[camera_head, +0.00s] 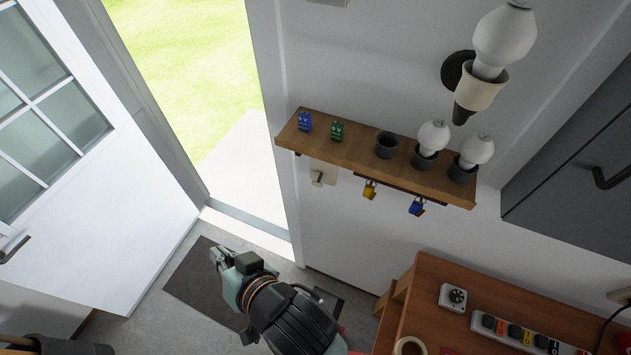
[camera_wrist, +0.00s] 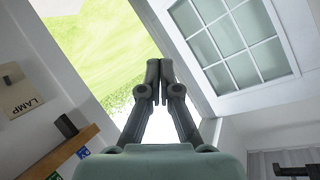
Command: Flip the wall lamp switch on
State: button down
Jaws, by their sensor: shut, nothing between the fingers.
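The lamp switch (camera_head: 318,177) is a small beige plate with a dark toggle on the white wall, just under the left part of the wooden shelf. In the wrist view its plate (camera_wrist: 20,98), marked LAMP, is at the left edge; the toggle's position is unclear. The wall lamp (camera_head: 503,40), a large white bulb in a cream socket, is at the upper right and looks unlit. My gripper (camera_head: 217,256) is in front of the doorway, left of and below the switch, apart from it. Its fingertips (camera_wrist: 159,72) are together and empty.
An open door (camera_head: 110,215) with panes stands left. A wooden workbench (camera_head: 425,290) with a power strip (camera_head: 525,333) is lower right. The doorway is clear.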

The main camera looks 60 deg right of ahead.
jog(key=s+d+f+m+g+h+b, duration=0.1)
jog(key=s+d+f+m+h+b, duration=0.15)
jog(key=d+f+m, duration=0.45)
jog(key=s+d+f+m+h+b, duration=0.1)
jog(key=s+d+f+m+b, duration=0.3)
jog(key=d, duration=0.6)
jog(key=m+g+h+b, duration=0.1)
jog(key=m+g+h, duration=0.15)
jog(key=m, duration=0.85)
send_near(319, 179)
jog(key=s, duration=0.1)
jog(key=s+f, duration=0.1)
jog(key=s, duration=0.1)
jog(key=s+a, duration=0.1)
jog(key=shift+s+f, duration=0.2)
jog(key=b+x, duration=0.1)
jog(key=x, duration=0.9)
jog(key=shift+r, duration=0.1)
jog(key=shift+r+p, duration=0.15)
jog(key=shift+p, duration=0.25)
jog(key=shift+r+p, duration=0.1)
jog(key=shift+p, duration=0.3)
